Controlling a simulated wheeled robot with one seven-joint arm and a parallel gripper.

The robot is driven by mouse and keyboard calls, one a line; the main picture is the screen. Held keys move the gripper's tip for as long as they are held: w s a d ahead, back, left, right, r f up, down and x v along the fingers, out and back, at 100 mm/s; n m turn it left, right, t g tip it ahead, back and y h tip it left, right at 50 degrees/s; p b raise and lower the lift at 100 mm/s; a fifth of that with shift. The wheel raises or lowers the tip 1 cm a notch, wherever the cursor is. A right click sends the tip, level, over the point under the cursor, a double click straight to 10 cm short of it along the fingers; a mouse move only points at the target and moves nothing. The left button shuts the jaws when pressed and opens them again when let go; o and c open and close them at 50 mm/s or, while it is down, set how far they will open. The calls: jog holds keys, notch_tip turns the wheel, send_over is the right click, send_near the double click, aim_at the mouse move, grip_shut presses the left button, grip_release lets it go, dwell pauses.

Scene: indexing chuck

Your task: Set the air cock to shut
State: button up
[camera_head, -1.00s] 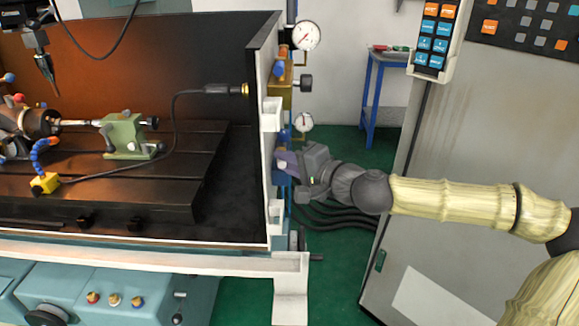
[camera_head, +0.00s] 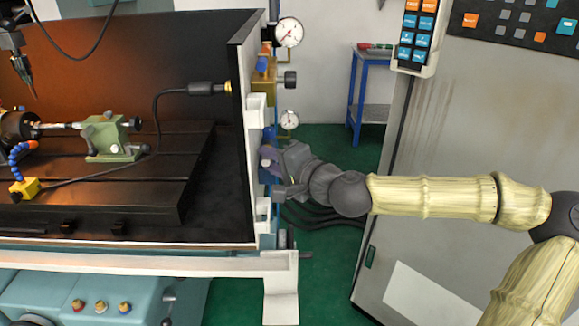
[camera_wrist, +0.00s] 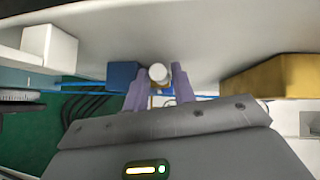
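My gripper (camera_wrist: 158,86) has two purple fingers, one on each side of a small cream round-ended knob (camera_wrist: 159,72), which seems to be the handle of the air cock. A gap shows beside the knob, so the fingers look open around it. Blue parts (camera_wrist: 123,74) lie behind the fingers. In the head view my gripper (camera_head: 267,160) is at the outer side of the machine's right wall, below the small lower gauge. The air cock is mostly hidden there by the gripper, and its setting cannot be read.
A brass block (camera_wrist: 272,76) is close to the right in the wrist view. A white block (camera_wrist: 48,52) stands at left. Two dial gauges, the upper (camera_head: 289,32) and lower (camera_head: 289,120), are above my gripper. Dark hoses (camera_head: 315,215) hang below. A grey cabinet (camera_head: 470,130) stands at right.

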jog(key=p+v, duration=0.2)
jog(key=v, duration=1.5)
jog(key=shift+p, duration=0.35)
jog(key=shift+s, duration=0.15)
